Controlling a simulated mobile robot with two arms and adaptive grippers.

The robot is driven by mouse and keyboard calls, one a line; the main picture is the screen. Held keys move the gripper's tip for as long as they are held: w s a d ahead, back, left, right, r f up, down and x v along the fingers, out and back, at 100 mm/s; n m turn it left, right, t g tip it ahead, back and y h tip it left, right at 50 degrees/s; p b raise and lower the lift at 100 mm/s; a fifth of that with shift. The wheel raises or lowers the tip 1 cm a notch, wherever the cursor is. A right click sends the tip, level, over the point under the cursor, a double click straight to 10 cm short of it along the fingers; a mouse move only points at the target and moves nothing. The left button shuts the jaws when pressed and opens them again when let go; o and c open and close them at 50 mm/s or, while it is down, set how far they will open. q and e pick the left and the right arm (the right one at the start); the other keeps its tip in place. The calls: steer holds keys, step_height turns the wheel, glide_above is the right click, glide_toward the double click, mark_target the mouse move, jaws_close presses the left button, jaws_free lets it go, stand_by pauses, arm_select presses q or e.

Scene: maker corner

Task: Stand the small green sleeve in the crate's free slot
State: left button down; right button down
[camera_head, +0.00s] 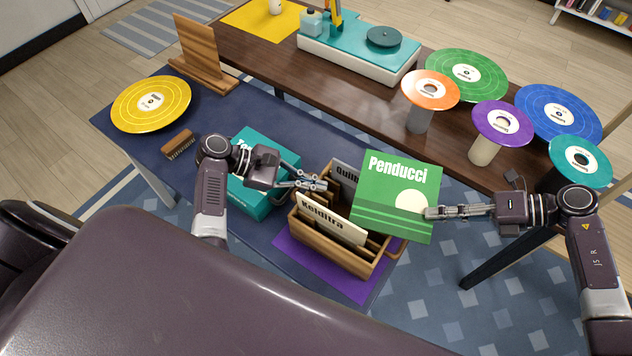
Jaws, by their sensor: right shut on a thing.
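The small green sleeve (385,190), printed "Penducci" with a pale disc, is held up at the right side of the crate, above it. My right gripper (432,213) is shut on its right edge. The wooden crate (350,264) stands on the dark blue table. A cream sleeve (333,225) printed "Reiditra" stands at its front, and a grey sleeve (346,177) stands further back, partly hidden by the green one. My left gripper (322,185) is at the crate's back left rim; whether its fingers touch anything is unclear. The green sleeve hides part of the crate's right side.
A teal sleeve or box (262,155) lies left of the crate, partly behind my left arm. A brush (180,144), a yellow record (151,104) and a wooden stand (199,61) are further left. Records on stands, including an orange one (430,89), and a turntable (359,50) occupy the brown table behind.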

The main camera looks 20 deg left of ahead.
arm_select(q)
steer(key=shift+f, duration=0.45)
steer(key=c, duration=2.7)
jaws_free()
steer(key=shift+c, duration=0.2)
steer(key=o, duration=0.5)
steer(key=v, duration=1.2)
steer(key=shift+f+b, duration=0.2)
steer(key=shift+b, duration=0.1)
